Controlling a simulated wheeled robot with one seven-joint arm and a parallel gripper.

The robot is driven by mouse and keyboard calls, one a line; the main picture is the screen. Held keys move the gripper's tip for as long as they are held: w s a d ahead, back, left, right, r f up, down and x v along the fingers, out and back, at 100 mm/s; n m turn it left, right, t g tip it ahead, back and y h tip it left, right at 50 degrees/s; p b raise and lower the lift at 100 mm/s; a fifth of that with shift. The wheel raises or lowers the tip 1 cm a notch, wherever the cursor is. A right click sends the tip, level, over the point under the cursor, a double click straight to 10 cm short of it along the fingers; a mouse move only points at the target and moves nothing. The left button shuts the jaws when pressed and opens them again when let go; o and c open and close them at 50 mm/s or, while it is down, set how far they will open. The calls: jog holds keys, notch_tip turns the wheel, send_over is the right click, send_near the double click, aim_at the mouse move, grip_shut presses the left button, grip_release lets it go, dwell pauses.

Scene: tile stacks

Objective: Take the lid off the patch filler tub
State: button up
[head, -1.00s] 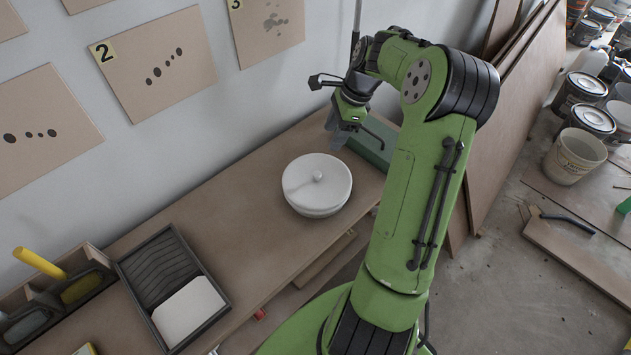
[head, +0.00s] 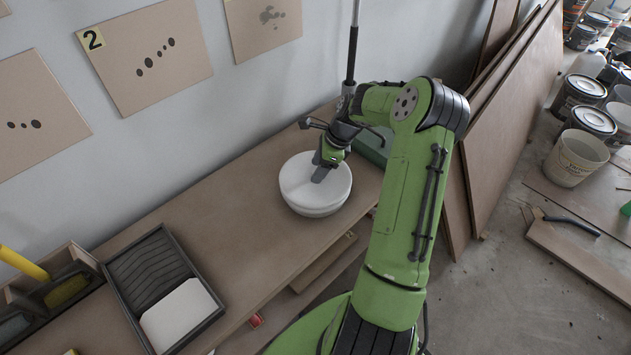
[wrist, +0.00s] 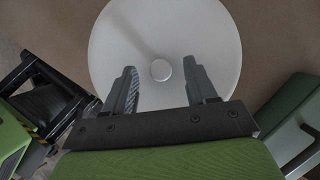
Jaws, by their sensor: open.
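The patch filler tub (head: 318,209) is round and white and stands upright on the wooden bench. Its white lid (head: 300,180) sits on top; in the wrist view the lid (wrist: 165,28) fills the upper middle. A small round knob (wrist: 161,69) stands at the lid's centre. My gripper (head: 321,176) is over the lid in the head view and hides the knob there. In the wrist view my gripper (wrist: 159,75) is open, with one finger on each side of the knob and a gap on both sides. I cannot tell how high the fingertips are above the lid.
A green box (head: 372,148) stands behind the tub, close to my arm. A black paint tray (head: 113,277) with a white pad lies at the left of the bench (head: 228,222). The bench between tray and tub is clear. Buckets and leaning boards are at the right.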

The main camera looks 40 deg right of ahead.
jog(key=shift+w+a+f, duration=0.1)
jog(key=shift+w+f, duration=0.1)
jog(key=shift+f, duration=0.3)
jog(key=shift+r, duration=0.1)
jog(key=shift+c, duration=0.3)
grip_shut()
jog(key=shift+r, duration=0.1)
notch_tip(320, 180, up, 10)
jog(key=p, duration=0.3)
